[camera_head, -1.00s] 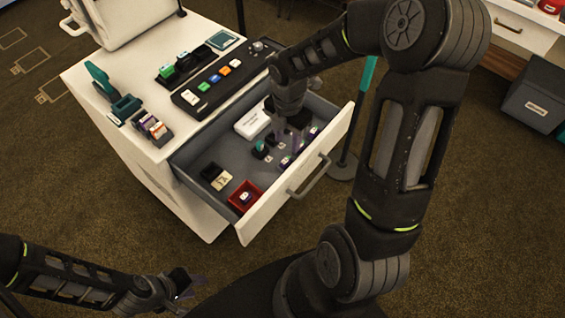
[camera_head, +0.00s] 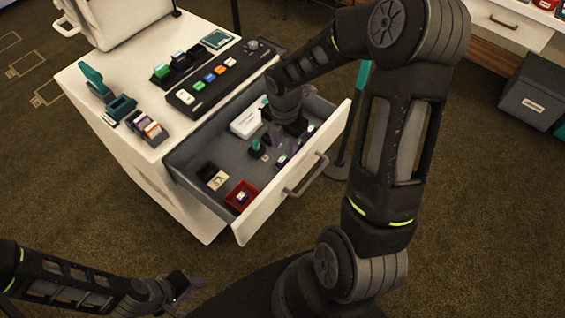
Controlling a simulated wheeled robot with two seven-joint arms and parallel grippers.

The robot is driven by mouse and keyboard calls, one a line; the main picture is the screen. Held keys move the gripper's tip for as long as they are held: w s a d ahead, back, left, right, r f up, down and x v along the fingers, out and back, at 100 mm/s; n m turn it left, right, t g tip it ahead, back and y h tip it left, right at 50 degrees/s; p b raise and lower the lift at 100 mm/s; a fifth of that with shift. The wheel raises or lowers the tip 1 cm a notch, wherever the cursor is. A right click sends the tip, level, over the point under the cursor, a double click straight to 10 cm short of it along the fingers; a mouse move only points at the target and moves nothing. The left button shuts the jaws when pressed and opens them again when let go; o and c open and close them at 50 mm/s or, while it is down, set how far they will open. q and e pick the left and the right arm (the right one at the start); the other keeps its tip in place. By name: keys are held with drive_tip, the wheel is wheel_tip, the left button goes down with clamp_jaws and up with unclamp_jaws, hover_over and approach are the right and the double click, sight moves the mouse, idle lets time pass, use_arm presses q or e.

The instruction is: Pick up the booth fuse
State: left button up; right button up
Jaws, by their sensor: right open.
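The drawer (camera_head: 243,225) of the white cabinet is pulled open, with several small things inside. I cannot tell for sure which one is the booth fuse. Small purple-and-white pieces (camera_head: 282,160) lie near the drawer's front right, and a red tray (camera_head: 233,203) holds a small white-and-dark piece (camera_head: 242,196). My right gripper (camera_head: 283,143) points down into the right part of the drawer, just above or beside the purple pieces. It is open, and its own wrist partly hides its fingers. My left gripper (camera_head: 190,288) is low at the left, away from the cabinet; its jaws are unclear.
In the drawer are a white box (camera_head: 246,122), a teal-and-black piece (camera_head: 257,147) and a beige-and-black piece (camera_head: 216,180). The cabinet top holds a button panel (camera_head: 208,80), card holders (camera_head: 150,131) and a teal stapler-like tool (camera_head: 95,80). A stand's pole (camera_head: 355,95) is beside the drawer.

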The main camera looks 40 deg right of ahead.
sight(283, 158)
wheel_tip(283, 158, down, 5)
drive_tip(key=shift+w+f, duration=0.1)
drive_tip(key=shift+w, duration=0.05)
idle(0.4)
drive_tip(key=shift+c, duration=0.2)
clamp_jaws()
idle(0.5)
